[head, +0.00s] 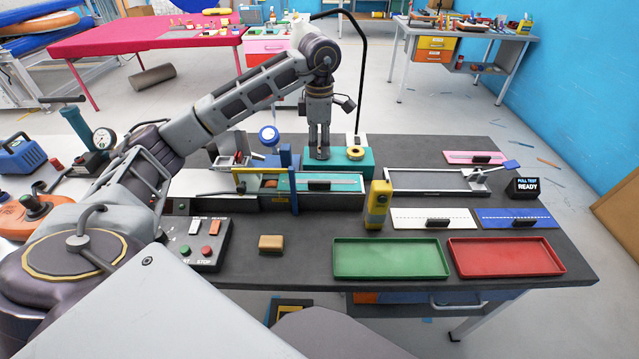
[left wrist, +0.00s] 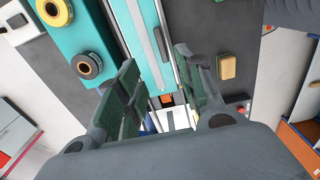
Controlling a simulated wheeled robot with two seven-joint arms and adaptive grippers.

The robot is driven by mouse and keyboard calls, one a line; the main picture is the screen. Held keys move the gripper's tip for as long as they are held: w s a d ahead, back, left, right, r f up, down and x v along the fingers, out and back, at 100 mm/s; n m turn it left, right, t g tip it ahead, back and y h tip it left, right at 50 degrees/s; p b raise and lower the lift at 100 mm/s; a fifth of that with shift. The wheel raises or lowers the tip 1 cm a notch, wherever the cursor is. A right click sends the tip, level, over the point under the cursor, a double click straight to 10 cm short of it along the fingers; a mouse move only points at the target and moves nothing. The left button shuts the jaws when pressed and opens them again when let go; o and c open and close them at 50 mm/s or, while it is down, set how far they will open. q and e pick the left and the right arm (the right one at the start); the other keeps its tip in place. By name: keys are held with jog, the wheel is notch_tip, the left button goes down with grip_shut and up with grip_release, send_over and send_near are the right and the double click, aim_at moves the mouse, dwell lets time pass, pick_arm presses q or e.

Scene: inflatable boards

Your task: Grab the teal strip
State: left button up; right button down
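The teal strip (head: 346,188) lies flat in the long grey fixture at the middle of the table, with a black handle (head: 319,185) on it. Contact is not seen. My right gripper is in neither view.
A teal block with tape rolls (head: 355,153) stands behind the fixture. A blue-and-yellow gate (head: 293,188) crosses its left part. A yellow device (head: 378,203) stands at its right end. Green (head: 390,258) and red (head: 505,257) trays lie at the front right.

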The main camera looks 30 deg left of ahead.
pick_arm(q)
send_over(319, 182)
jog(key=shift+w+f, duration=0.15)
jog(key=shift+f, duration=3.95)
jog(key=shift+f+p, duration=0.4)
jog(key=shift+f, duration=2.2)
grip_shut()
